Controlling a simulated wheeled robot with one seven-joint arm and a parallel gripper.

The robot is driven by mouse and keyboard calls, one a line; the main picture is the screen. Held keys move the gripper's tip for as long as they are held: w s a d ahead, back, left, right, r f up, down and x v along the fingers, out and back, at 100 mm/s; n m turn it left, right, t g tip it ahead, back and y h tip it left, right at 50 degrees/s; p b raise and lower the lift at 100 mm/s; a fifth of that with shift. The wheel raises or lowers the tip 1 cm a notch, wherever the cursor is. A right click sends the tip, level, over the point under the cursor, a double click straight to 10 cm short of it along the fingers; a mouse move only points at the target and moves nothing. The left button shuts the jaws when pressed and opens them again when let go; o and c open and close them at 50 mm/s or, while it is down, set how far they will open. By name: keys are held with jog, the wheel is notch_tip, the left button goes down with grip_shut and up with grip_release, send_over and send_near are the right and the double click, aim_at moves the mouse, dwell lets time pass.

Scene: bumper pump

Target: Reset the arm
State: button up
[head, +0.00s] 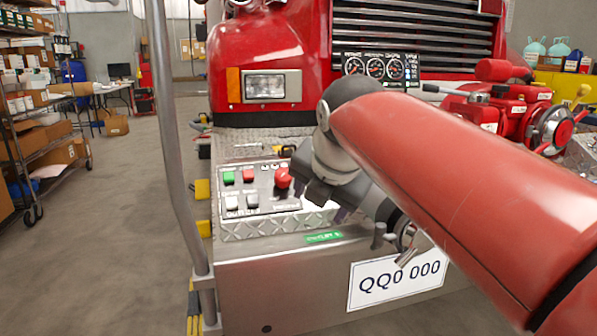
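My red arm reaches in from the lower right, and its dark wrist bends down in front of the truck's bumper. My gripper (343,213) is mostly hidden behind the wrist, with only small parts showing near the bumper top. I cannot tell whether it is open or shut, or whether it holds anything. Left of the wrist is a control panel (262,203) with a green button (228,178), a red button (248,175), a larger red knob (282,178) and pale buttons below. The wrist is close to the red knob; contact cannot be told.
The red fire truck (262,45) fills the middle, with gauges (375,67) and a red pump valve (525,115) at right. A grey vertical pole (176,130) stands left of the bumper. Shelves (35,110) line the far left. The floor (110,230) between is clear.

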jog(key=s+d+f+m+g, duration=0.1)
jog(key=s+d+f+m, duration=0.5)
jog(key=m, duration=0.9)
jog(key=s+d+f+m+h, duration=0.1)
jog(key=s+d+f+m, duration=0.4)
jog(key=s+f+m, duration=0.7)
notch_tip(320, 180, down, 3)
jog(key=m, duration=0.2)
jog(key=shift+s+d+m+g, duration=0.4)
